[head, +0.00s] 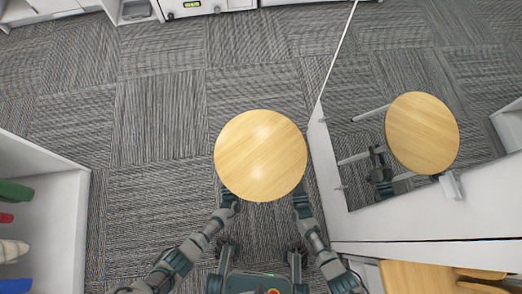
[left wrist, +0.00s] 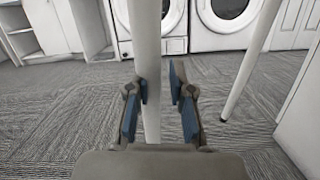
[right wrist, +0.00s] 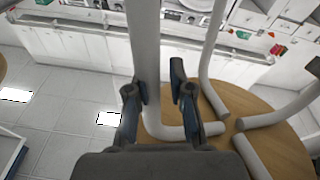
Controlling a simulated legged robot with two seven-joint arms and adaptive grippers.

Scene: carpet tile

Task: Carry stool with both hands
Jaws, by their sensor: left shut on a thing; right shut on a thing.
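The stool has a round pale wooden seat (head: 260,155) and white legs; in the head view its legs are hidden under the seat. My left gripper (head: 230,200) is below the seat's lower left edge. In the left wrist view this gripper (left wrist: 160,95) is shut on a white leg (left wrist: 147,45); another leg (left wrist: 250,62) stands to the right. My right gripper (head: 301,192) is at the seat's lower right edge. In the right wrist view, which looks upside down, this gripper (right wrist: 160,95) is shut on a leg (right wrist: 144,45); the seat's underside (right wrist: 285,150) shows at lower right.
A large mirror (head: 360,110) stands close on the right and reflects the stool. An open white shelf (head: 60,190) with coloured items is at left. White washing machines (left wrist: 225,15) line the far wall. Grey carpet (head: 160,110) is clear ahead and to the left.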

